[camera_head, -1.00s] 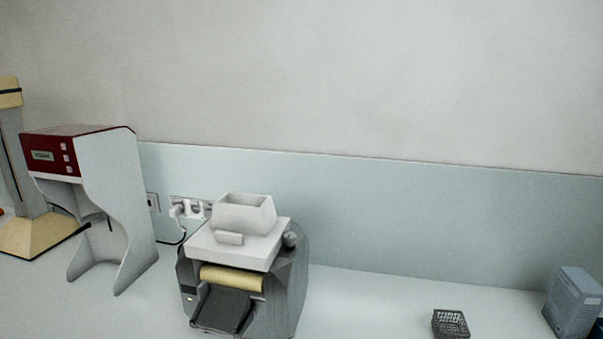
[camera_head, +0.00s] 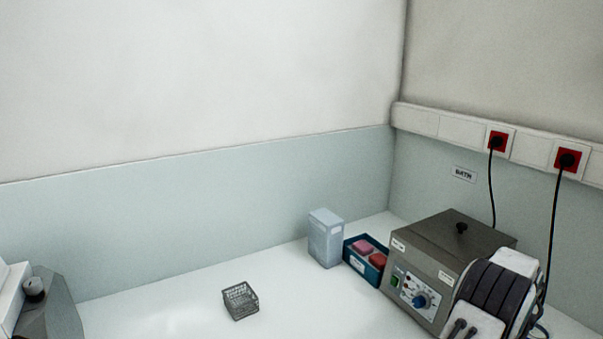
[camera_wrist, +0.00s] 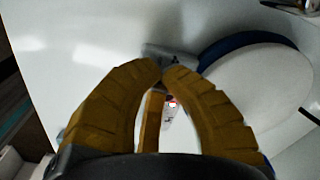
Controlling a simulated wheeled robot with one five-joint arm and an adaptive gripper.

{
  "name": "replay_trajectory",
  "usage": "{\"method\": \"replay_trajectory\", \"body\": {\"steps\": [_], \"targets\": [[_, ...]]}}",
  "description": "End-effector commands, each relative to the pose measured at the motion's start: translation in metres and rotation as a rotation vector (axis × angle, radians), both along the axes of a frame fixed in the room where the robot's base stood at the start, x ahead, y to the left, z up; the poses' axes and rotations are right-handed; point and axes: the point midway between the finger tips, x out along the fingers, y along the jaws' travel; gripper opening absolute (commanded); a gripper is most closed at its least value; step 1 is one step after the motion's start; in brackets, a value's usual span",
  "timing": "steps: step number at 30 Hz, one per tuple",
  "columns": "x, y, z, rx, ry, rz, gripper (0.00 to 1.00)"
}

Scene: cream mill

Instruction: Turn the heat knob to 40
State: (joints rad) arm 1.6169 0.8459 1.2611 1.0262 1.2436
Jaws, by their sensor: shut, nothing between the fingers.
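In the head view a blue heat knob (camera_head: 420,301) sits on the front panel of a grey-brown water bath (camera_head: 448,247) at the right. A green switch (camera_head: 396,281) and small dark controls are beside the knob. The knob's setting is too small to read. Beyond the tips are a grey piece and a white round thing with a dark blue rim (camera_wrist: 262,80). The knob cannot be made out in the wrist view.
A wire basket (camera_head: 240,301), a grey-blue box (camera_head: 326,238) and a blue tray with red-pink items (camera_head: 360,274) stand on the white bench. A black-and-white device (camera_head: 490,295) stands close to the bath's right front. Black cables hang from red sockets (camera_head: 496,141).

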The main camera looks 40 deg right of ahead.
Motion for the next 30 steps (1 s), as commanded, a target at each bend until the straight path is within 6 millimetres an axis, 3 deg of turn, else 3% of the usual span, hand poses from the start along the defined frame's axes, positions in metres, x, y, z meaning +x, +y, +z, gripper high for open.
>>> {"method": "replay_trajectory", "body": {"steps": [5,30], "targets": [[-0.0025,0.0101,-0.0066,0.027,-0.002,-0.004,0.00],[-0.0005,0.0143,-0.0071,0.027,-0.001,-0.005,0.00]]}}
